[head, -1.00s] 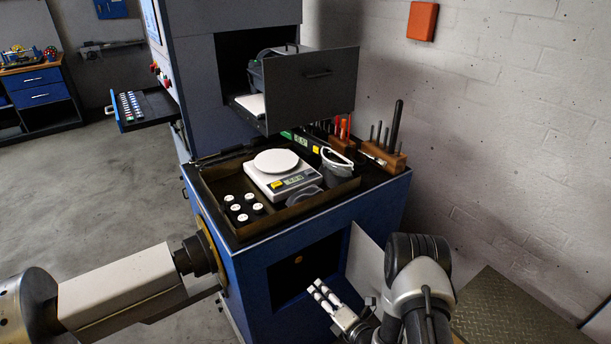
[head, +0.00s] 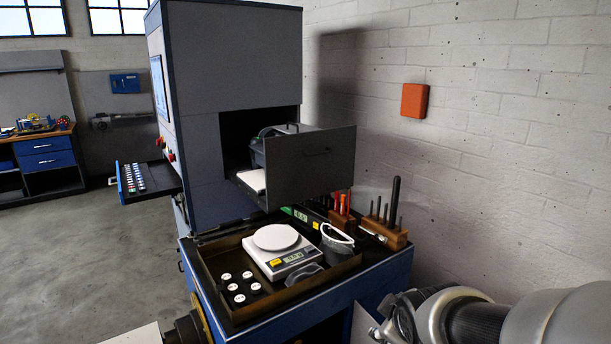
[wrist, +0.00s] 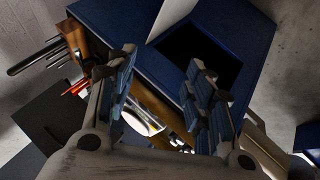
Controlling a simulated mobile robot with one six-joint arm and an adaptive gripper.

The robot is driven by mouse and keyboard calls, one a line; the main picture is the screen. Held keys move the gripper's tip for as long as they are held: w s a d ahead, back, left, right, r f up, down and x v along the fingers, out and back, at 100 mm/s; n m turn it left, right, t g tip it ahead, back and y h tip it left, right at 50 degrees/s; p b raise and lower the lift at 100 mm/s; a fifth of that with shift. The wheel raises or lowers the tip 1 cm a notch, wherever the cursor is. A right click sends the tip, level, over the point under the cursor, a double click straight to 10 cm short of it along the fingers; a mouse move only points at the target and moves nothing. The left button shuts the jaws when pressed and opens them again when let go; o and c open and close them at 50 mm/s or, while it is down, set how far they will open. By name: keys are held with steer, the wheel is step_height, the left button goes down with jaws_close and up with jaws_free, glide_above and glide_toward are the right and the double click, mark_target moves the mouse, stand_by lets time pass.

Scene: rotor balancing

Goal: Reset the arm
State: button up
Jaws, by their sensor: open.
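My gripper (wrist: 165,78) is open in the wrist view, with its two fingers apart and nothing held between them. Beyond the fingers lie the blue cabinet (wrist: 125,20) and part of its top, seen at a steep tilt. In the head view my arm crosses the lower right corner, in front of the wall and beside the cabinet. My gripper cannot be made out clearly there.
A tray on the blue cabinet holds a white scale (head: 291,262), several white-topped pieces (head: 238,286) and a dark cup (head: 336,240). Wooden tool blocks (head: 383,232) stand behind. A grey drawer (head: 315,170) sticks out above. Floor at left is clear.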

steer(key=s+a+r+m+g, duration=0.1)
steer(key=s+m, duration=0.3)
steer(key=s, duration=0.7)
steer(key=s+a+r+m+g, duration=0.1)
steer(key=s+m, duration=0.4)
steer(key=s, duration=0.7)
steer(key=shift+s+a+r+m+g+y, duration=0.3)
steer(key=shift+a+r+g+y, duration=0.1)
steer(key=shift+r+g, duration=0.45)
